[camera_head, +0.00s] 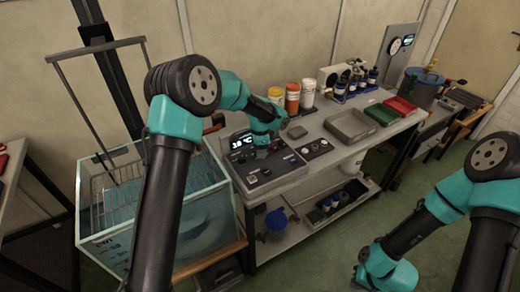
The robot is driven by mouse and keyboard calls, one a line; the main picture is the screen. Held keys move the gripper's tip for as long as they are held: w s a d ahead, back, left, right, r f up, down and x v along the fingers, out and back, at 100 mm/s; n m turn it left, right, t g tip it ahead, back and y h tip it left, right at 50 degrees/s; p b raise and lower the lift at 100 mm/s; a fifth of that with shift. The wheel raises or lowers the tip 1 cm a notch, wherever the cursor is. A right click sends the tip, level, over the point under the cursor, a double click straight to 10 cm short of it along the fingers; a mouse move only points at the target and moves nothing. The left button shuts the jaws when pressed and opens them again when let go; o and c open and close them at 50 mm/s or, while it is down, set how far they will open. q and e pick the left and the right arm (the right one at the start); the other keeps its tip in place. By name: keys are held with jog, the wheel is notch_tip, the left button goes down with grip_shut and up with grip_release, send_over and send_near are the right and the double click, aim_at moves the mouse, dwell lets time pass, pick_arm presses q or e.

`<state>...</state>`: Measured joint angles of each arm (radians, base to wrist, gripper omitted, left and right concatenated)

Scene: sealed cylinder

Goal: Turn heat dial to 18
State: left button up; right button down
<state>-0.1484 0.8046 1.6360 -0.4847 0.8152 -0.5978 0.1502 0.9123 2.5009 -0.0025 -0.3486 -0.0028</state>
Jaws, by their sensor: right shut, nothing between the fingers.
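The control box (284,167) sits on the left end of the workbench. Its lit display (241,142) shows a two-digit reading in °C; the first digit is too small to read surely, the second looks like 8. My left gripper (270,146) points down at the box just right of the display. Its fingers are small and dark there, so I cannot tell if they are open or touch a dial. The heat dial is not clearly visible and may be hidden by this gripper. My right gripper (360,284) hangs low over the floor at the bottom right, shut and empty.
A water-filled glass tank (165,220) with a wire basket (118,180) stands left of the box. Orange and white jars (292,97), dark bottles (355,82), a grey tray (350,126) and green and red trays (399,106) stand on the bench.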

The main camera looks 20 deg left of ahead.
pick_arm(q)
jog(key=shift+o, duration=0.6)
notch_tip(320, 180, up, 17)
jog(key=shift+r, duration=0.2)
dwell(0.4)
